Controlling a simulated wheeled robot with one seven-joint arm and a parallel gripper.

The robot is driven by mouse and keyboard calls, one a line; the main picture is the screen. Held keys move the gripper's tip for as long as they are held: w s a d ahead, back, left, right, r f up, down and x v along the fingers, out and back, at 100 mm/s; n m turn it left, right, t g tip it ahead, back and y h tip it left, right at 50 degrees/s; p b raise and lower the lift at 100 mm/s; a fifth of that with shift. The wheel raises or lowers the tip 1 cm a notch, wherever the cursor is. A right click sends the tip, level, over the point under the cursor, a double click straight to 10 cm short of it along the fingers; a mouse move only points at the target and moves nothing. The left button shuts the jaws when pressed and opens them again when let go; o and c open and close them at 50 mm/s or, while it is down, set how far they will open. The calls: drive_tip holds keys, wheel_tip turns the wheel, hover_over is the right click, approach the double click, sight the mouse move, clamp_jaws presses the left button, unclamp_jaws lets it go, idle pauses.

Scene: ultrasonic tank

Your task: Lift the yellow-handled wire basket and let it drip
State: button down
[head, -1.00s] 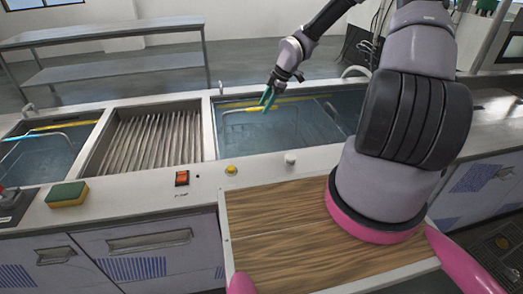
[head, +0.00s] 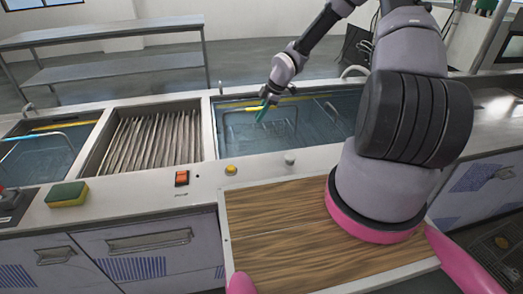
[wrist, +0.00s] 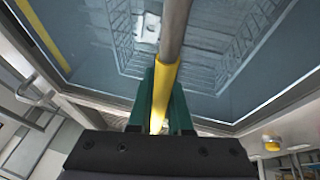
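The wire basket (head: 285,131) sits in the water of the right tank (head: 335,118). Its yellow handle (head: 253,109) rises on thin rods above the water. My gripper (head: 265,108) has its green fingers at the handle's right part. In the wrist view the yellow handle (wrist: 164,88) runs between the fingers (wrist: 163,92), which lie close against it on both sides with no clear gap. The basket's wire sides (wrist: 120,35) show below through the water, with a pale part (wrist: 147,27) inside, too blurred to name.
A second tank (head: 45,150) at the left holds a basket with a blue handle (head: 15,138). Between the tanks is a ribbed metal bay (head: 155,138). A sponge (head: 67,194), an orange switch (head: 182,178), a yellow knob (head: 231,169) and a white knob (head: 290,158) line the front ledge.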

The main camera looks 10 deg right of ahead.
drive_tip(key=shift+r, duration=0.15)
wheel_tip(320, 180, up, 23)
idle(1.8)
idle(5.1)
